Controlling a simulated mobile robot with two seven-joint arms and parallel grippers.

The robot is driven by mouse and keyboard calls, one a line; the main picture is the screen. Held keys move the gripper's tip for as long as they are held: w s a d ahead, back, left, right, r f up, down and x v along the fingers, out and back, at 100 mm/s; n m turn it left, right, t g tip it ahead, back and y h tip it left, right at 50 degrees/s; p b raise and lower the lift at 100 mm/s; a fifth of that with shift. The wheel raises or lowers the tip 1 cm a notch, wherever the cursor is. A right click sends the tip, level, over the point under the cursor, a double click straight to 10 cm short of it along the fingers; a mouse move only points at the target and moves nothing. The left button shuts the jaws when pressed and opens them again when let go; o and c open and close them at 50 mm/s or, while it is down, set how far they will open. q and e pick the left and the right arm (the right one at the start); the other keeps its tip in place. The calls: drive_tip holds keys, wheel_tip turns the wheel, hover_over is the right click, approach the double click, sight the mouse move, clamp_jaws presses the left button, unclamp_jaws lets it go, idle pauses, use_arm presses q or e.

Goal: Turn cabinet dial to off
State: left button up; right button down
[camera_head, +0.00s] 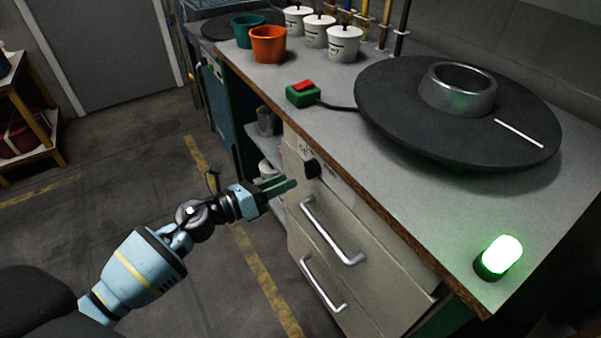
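The black cabinet dial (311,168) is on the upper front of the beige drawer cabinet (357,219), just below the worktop edge. Small printed labels sit beside it, too small to read surely. My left gripper (284,186) comes in from the left with its green fingers pointing at the cabinet front. The fingertips are just left of and slightly below the dial, apparently apart from it. The fingers look close together, but their gap is not clear. A green lamp (499,257) glows on the worktop. My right gripper is not in view.
Two drawer handles (331,233) stick out below the dial. On the worktop (420,200) are a large black round plate (395,105) with a metal ring, a green box with a red switch (303,93), and several pots. The floor to the left is open.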

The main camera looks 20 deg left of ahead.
sight(305, 172)
use_arm(q)
drive_tip(key=shift+x, duration=2.75)
drive_tip(key=shift+c, duration=0.3)
clamp_jaws()
